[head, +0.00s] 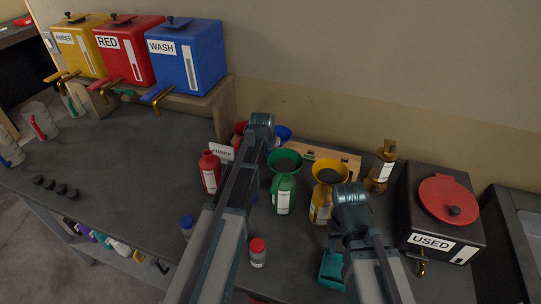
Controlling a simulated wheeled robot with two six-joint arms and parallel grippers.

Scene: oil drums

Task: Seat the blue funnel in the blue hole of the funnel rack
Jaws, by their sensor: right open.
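A blue funnel (283,133) shows only in part at the back of the bench, just right of my left arm's joint. Whether it sits in a hole or is held cannot be told. A wooden rack-like piece (345,159) stands behind the bottles; its holes, including a blue one, cannot be made out. My left gripper is hidden behind my left arm.
A green funnel (285,161) tops a green bottle (283,196); a yellow funnel (329,171) tops an amber bottle (320,205). A red bottle (209,173), a red-capped jar (258,255) and a black USED tank (435,222) stand around.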

